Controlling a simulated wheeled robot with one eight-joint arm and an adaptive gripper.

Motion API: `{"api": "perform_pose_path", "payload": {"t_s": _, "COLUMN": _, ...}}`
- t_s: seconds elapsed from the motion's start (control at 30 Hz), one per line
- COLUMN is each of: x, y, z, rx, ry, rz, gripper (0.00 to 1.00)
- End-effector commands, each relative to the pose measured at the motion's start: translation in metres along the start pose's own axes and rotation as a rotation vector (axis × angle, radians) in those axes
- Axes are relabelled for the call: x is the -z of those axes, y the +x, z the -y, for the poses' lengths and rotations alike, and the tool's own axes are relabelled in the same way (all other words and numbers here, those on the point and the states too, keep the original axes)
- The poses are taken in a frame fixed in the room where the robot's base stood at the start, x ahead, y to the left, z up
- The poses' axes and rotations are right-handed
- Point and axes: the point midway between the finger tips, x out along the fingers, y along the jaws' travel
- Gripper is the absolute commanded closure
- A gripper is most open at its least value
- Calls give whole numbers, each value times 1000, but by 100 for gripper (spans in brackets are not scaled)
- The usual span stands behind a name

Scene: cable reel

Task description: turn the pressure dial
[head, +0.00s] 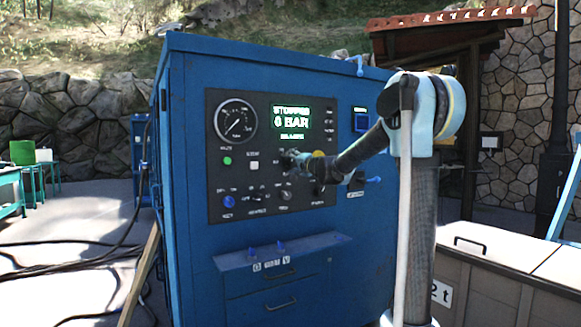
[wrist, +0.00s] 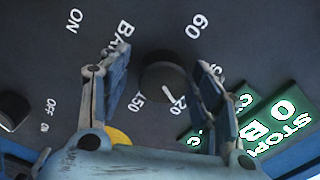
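The pressure dial (wrist: 163,75) is a round black knob with a white pointer line near the 120 mark. The scale around it shows 60, 120, 150 and the start of BAR. My gripper (wrist: 161,62) is open, with one finger on each side of the dial. Gaps show between the fingers and the dial, and I see no clear contact. The green display (head: 290,122) reads stopped and 0 BAR.
The panel is on a blue cabinet (head: 190,270) with a round gauge (head: 236,120), a green button (head: 228,161) and a blue knob (head: 229,201). A yellow part (wrist: 120,136) shows beside my gripper. A ledge with small levers (head: 281,247) juts out below. Cables (head: 80,258) lie on the left floor.

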Motion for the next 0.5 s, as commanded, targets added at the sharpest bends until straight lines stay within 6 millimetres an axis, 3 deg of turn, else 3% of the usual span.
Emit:
{"api": "perform_pose_path", "payload": {"t_s": 0.3, "x": 0, "y": -1, "z": 1, "rx": 1, "ry": 1, "rz": 1, "gripper": 41}}
{"api": "perform_pose_path", "payload": {"t_s": 0.5, "x": 0, "y": -18, "z": 1, "rx": 0, "ry": 2, "rz": 0, "gripper": 41}}
